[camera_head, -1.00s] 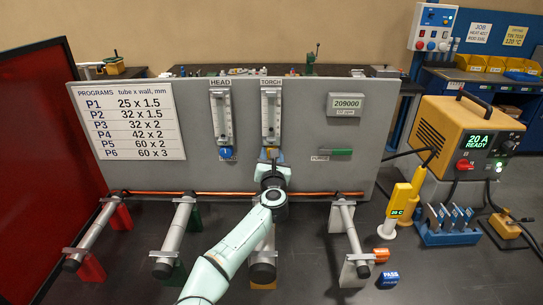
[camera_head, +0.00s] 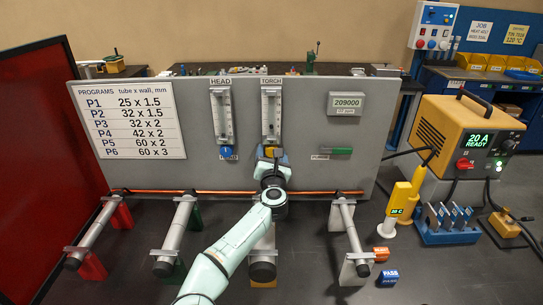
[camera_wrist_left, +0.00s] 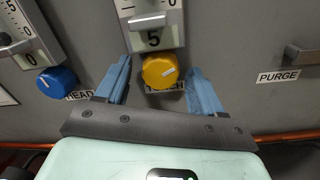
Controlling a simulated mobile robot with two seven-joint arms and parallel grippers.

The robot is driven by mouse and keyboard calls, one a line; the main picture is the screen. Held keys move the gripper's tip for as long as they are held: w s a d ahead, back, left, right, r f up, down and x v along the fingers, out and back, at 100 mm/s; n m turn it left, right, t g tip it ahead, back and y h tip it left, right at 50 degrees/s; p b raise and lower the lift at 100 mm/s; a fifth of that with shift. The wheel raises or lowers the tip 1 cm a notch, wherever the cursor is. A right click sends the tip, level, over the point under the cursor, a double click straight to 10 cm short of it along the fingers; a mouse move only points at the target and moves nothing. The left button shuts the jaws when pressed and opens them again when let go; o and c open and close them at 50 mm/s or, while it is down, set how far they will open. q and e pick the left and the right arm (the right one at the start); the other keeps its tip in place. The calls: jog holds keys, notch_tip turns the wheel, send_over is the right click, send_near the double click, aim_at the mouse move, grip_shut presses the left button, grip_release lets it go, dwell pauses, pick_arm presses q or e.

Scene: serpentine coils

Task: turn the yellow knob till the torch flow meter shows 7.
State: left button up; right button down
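The yellow knob (camera_wrist_left: 160,71) sits below the torch flow meter (camera_wrist_left: 150,22) on the grey panel. It also shows in the head view (camera_head: 270,152), partly covered by my gripper. My left gripper (camera_wrist_left: 159,66) is open, with one blue finger on each side of the knob and a visible gap to both. In the left wrist view a metal bar crosses the torch meter just above a digit 5; the rest of its scale is cut off. In the head view the torch meter (camera_head: 271,112) is too small to read. My right gripper is not in view.
A blue knob (camera_wrist_left: 57,82) under the head flow meter is left of my fingers. A PURGE label (camera_wrist_left: 278,76) and a lever are to the right. A copper tube (camera_head: 320,192) runs along the panel's foot, above several metal supports.

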pick_arm(q)
jog(key=shift+s+f+b, duration=0.15)
jog(key=shift+s+b, duration=0.05)
jog(key=shift+b, duration=0.1)
jog(key=s+b, duration=0.4)
jog(key=s, duration=0.1)
jog(key=shift+s, duration=0.4)
jog(key=s+b, duration=0.2)
jog(key=s, duration=0.5)
jog(key=shift+d+b, duration=0.2)
jog(key=shift+b, duration=0.2)
jog(key=shift+s, duration=0.1)
